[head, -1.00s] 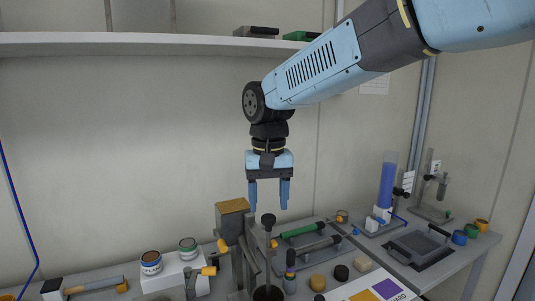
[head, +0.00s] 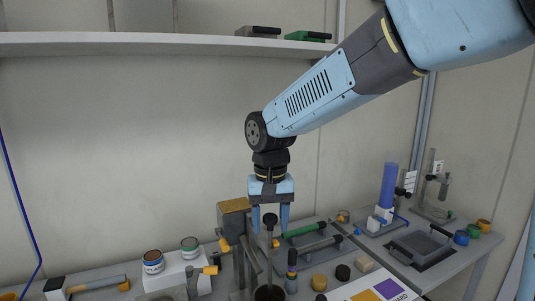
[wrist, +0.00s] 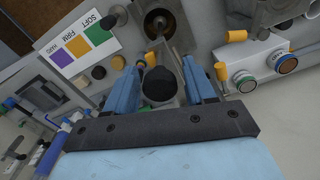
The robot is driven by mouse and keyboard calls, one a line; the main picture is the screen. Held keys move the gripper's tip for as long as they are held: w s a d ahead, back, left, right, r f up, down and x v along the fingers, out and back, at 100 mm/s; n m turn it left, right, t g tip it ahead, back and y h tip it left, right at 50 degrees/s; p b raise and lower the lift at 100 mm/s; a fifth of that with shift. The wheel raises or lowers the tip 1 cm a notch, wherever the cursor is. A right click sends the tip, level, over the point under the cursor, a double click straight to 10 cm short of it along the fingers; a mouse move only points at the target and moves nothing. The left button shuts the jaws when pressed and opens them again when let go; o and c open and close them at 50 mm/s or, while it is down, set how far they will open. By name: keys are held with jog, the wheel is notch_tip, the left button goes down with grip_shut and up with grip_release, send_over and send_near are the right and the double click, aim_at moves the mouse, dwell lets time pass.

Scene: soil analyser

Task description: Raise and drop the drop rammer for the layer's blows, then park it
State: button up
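The drop rammer (head: 270,221) is upright, with a dark round knob on top of a thin rod. Its lower end meets a dark round opening in the mould (head: 268,294), which also shows in the wrist view (wrist: 158,23). My gripper (head: 270,222) points down over the rammer, with its two blue fingers on either side of the knob. In the wrist view the black knob (wrist: 160,82) sits between the fingers, with gaps on both sides. My gripper is open and holds nothing.
A coloured card (head: 378,291), small pots and a green-handled tool (head: 300,230) lie to the right. Two jars sit on a white block (head: 175,275) at left. A shelf (head: 150,43) runs above.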

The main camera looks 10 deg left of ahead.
jog(key=c, duration=0.8)
notch_tip(320, 180, up, 15)
dwell(1.2)
jog(key=o, duration=1)
jog(key=shift+o, duration=0.2)
